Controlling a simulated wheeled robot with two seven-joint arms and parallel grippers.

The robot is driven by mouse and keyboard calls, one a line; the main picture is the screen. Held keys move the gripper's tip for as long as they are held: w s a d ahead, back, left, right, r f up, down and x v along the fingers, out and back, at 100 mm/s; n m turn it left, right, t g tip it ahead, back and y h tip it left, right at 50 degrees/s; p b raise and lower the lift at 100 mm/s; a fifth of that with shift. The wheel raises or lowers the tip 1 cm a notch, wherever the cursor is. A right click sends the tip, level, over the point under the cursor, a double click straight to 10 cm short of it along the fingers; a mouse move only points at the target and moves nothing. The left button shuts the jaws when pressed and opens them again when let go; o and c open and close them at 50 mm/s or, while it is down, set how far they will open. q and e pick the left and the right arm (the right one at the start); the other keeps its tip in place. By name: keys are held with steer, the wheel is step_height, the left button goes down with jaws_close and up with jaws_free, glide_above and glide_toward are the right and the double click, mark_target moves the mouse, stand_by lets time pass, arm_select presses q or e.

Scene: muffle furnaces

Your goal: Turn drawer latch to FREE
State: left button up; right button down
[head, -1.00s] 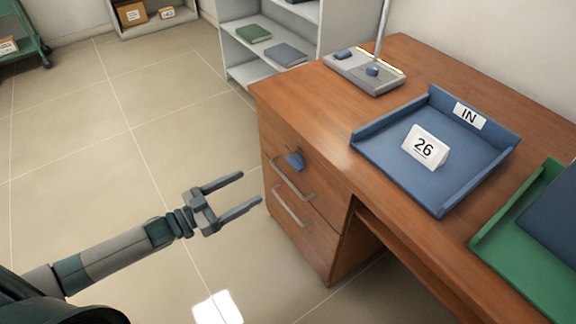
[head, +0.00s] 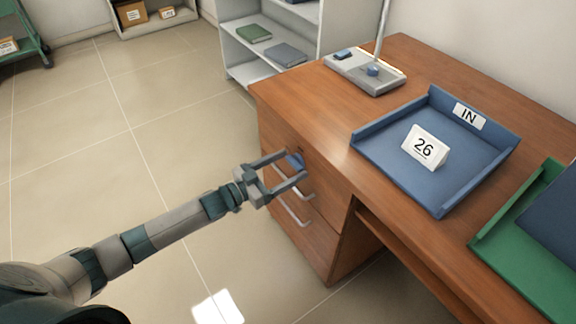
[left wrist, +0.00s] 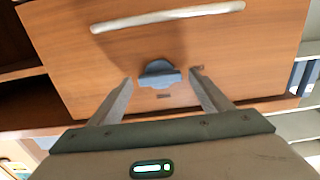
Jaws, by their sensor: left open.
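The drawer latch is a small blue knob (head: 295,161) on the front of the wooden desk's upper drawer. It also shows in the left wrist view (left wrist: 159,74), with small dark marks beside it that are too small to read. My left gripper (head: 295,166) is open, with its two fingers reaching toward the drawer front. In the left wrist view the fingertips (left wrist: 160,78) lie on either side of the knob; I cannot tell whether they touch it. In the head view the fingers partly hide the knob and the upper drawer handle. My right gripper is not in view.
The lower drawer has a metal handle (head: 293,211). On the desk top (head: 330,130) are a blue tray (head: 385,165) holding a "26" card (head: 425,148), a green tray (head: 495,237) and a lamp base (head: 362,80). A shelf (head: 240,72) stands behind. The floor left of the desk is clear.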

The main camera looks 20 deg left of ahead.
arm_select(q)
steer(key=shift+w+d, duration=0.1)
steer(key=shift+w, duration=0.1)
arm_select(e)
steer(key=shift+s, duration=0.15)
arm_select(q)
steer(key=c, duration=1)
steer(key=shift+c, duration=0.2)
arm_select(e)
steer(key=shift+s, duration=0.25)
